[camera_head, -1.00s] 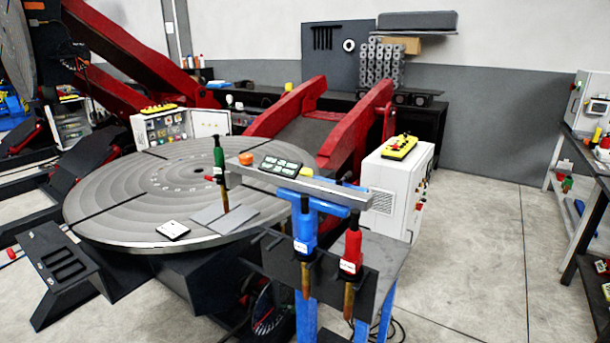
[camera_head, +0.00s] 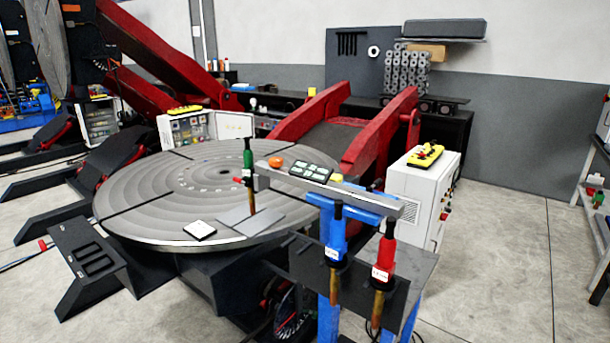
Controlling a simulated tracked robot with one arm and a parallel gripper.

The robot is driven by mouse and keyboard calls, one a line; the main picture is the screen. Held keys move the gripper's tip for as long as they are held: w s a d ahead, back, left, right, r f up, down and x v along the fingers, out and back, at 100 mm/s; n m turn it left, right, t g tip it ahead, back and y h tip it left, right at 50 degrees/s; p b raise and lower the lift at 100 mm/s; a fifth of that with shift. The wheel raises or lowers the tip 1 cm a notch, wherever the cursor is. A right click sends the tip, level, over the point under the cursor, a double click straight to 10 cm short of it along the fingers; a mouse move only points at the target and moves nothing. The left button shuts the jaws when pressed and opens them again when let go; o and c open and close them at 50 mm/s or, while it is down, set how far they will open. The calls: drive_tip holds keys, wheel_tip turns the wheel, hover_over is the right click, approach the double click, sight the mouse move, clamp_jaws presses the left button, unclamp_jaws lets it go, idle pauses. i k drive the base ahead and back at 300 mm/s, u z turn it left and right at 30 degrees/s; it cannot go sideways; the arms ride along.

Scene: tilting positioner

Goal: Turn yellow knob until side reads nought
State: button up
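My gripper is not in view. The tilting positioner's round grey table (camera_head: 130,195) lies nearly level at the middle left, between red arms (camera_head: 385,125). A small yellow piece (camera_head: 336,179) shows behind the grey bar at the table's right side. Another small yellow piece (camera_head: 311,92) shows beyond the red arms. I cannot tell whether either is the yellow knob. A dark panel with several pale green displays (camera_head: 311,171) sits on the bar beside an orange button (camera_head: 275,162). Its readings are too small to make out.
A blue stand (camera_head: 352,205) holds a blue-handled tool (camera_head: 336,240) and a red-handled tool (camera_head: 385,255). A green-handled tool (camera_head: 248,160) stands upright by the table. A white cabinet (camera_head: 415,195) bears a yellow pendant (camera_head: 425,156). Floor (camera_head: 500,265) at right is clear.

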sight(337, 178)
drive_tip(key=u, duration=1)
drive_tip(key=i, duration=2.3)
drive_tip(key=z, duration=2.9)
drive_tip(key=i, duration=1.05)
drive_tip(key=u, duration=0.1)
